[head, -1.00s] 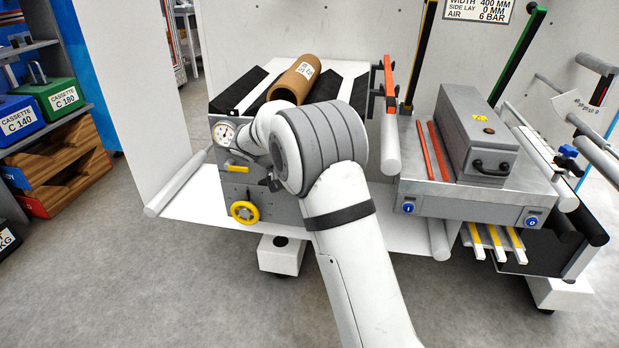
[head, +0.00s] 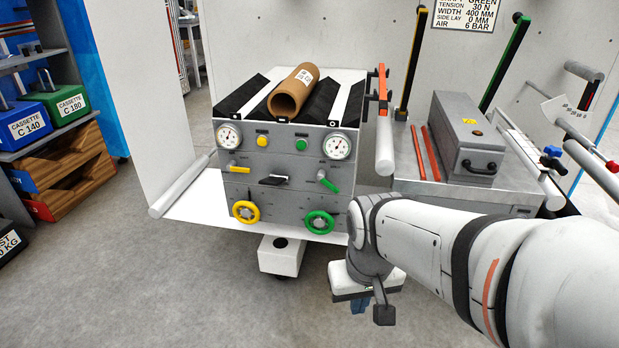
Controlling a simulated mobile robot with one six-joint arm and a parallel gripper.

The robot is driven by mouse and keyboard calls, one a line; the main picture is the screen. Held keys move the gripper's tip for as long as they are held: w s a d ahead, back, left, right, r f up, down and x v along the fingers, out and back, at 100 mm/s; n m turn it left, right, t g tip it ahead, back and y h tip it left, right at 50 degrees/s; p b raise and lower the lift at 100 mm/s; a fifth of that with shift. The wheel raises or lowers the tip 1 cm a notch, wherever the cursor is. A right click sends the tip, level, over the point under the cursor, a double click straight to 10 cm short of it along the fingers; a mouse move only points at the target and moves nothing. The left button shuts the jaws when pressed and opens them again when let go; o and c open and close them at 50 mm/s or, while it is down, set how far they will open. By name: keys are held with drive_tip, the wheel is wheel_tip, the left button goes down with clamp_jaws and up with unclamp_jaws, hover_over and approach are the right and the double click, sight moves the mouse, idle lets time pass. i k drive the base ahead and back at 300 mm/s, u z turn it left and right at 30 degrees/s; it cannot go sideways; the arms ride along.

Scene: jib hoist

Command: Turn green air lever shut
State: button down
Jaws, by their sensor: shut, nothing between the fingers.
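The green air lever (head: 329,182) is on the front of the grey control panel (head: 285,199), right of centre. It slants down to the right, below a pressure gauge (head: 338,146) and above the green handwheel (head: 320,222). My gripper (head: 384,314) is a small dark shape low in the picture, right of and below the panel, clear of the lever. It is shut and empty. My arm comes in from the right and does not cover the lever.
A yellow lever (head: 238,169), a black lever (head: 273,180) and a yellow handwheel (head: 246,212) share the panel. A cardboard tube (head: 293,91) lies on top. A metal table with a grey box (head: 466,138) stands right. The floor in front is open.

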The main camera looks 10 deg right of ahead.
sight(321, 175)
drive_tip(key=k, duration=1.1)
drive_tip(key=z, duration=0.5)
drive_tip(key=i, duration=0.85)
drive_tip(key=z, duration=0.5)
drive_tip(key=i, duration=0.9)
drive_tip(key=u, duration=0.45)
